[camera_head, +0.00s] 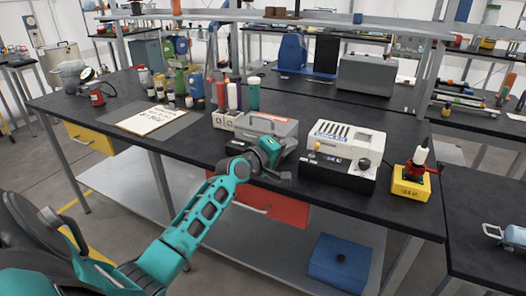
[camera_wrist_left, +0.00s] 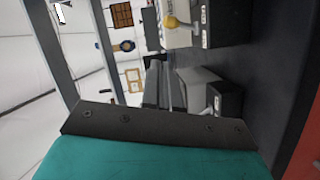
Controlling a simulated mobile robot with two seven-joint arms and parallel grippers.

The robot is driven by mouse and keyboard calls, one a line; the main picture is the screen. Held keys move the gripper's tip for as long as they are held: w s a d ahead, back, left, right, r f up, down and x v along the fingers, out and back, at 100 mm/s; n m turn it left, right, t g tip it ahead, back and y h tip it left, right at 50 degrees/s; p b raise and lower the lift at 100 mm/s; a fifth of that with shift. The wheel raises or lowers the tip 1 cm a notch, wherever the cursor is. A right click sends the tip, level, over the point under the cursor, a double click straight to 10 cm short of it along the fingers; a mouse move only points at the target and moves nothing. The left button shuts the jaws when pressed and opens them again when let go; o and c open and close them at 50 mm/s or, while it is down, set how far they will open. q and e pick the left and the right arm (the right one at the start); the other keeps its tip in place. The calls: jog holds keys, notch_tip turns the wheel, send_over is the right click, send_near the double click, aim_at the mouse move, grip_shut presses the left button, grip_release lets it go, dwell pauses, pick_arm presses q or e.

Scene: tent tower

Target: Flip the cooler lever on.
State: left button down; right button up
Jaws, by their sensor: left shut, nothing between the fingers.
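The cooler (camera_head: 350,140) looks to be the white-topped, black-fronted unit with vent slots near the table's front edge. A lever with a yellow knob (camera_head: 317,147) is on its left front. In the left wrist view, turned sideways, the yellow-knobbed lever (camera_wrist_left: 172,22) shows at the top on the white housing. My left gripper (camera_head: 284,175) is shut and empty, at the table's front edge to the left of the cooler and apart from the lever. It partly hides the grey-lidded unit (camera_head: 268,125) behind it. My right gripper is out of view.
A yellow box with a red device (camera_head: 412,185) stands right of the cooler. A red drawer (camera_head: 265,203) is below the tabletop. A blue box (camera_head: 340,262) is on the lower shelf.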

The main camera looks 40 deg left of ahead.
pick_arm(q)
jog(key=s, duration=0.7)
jog(key=shift+r, duration=0.45)
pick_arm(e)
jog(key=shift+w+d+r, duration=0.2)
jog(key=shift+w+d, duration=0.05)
pick_arm(q)
jog(key=shift+a, duration=0.1)
